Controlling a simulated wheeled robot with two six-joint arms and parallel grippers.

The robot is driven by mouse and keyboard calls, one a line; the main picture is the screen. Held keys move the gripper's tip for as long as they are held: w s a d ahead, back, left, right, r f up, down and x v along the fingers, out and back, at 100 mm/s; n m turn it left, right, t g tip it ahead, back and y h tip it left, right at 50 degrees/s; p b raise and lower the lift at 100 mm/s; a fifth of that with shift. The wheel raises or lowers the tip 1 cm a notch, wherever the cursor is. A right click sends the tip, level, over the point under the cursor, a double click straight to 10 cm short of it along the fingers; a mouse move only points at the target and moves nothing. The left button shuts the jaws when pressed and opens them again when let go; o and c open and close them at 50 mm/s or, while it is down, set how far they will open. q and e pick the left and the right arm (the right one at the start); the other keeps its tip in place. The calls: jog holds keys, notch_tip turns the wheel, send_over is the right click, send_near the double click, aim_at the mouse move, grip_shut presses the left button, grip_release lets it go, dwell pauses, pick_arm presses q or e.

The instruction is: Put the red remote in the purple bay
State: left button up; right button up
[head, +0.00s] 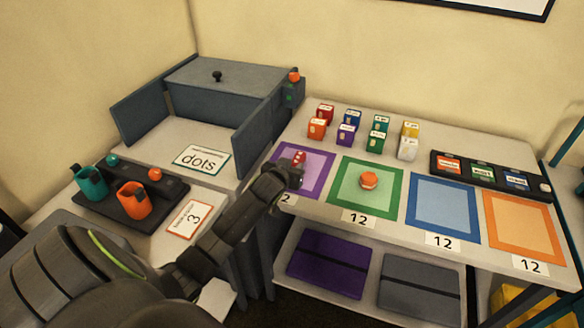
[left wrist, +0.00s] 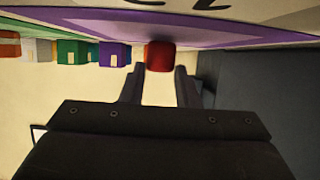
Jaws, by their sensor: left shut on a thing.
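The red remote (head: 299,157) shows as a small red piece with pale marks at the tip of my left arm in the head view. In the left wrist view the red remote (left wrist: 160,56) is a dark red block between the fingertips. My left gripper (head: 293,170) is shut on it, over the purple bay (head: 319,166), a purple-bordered square at the left end of the right-hand table. The bay's purple edge (left wrist: 235,38) also crosses the top of the left wrist view. I cannot tell whether the remote touches the bay. My right gripper is not in view.
A green bay (head: 368,205) with an orange-red round thing (head: 369,180) on it, a blue bay (head: 443,208) and an orange bay (head: 520,228) lie to the right. Several small coloured boxes (head: 376,141) stand behind. A grey panel (head: 255,143) rises to the left.

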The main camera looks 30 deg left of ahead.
pick_arm(q)
jog(key=shift+f, duration=0.2)
jog(key=shift+f, duration=0.15)
jog(key=o, duration=1)
jog(key=shift+s+r, duration=0.15)
jog(key=shift+r, duration=0.15)
jog(key=v, duration=1.1)
jog(key=shift+s+d+r, duration=0.1)
jog(key=shift+s+d, duration=0.05)
jog(key=shift+s, duration=0.2)
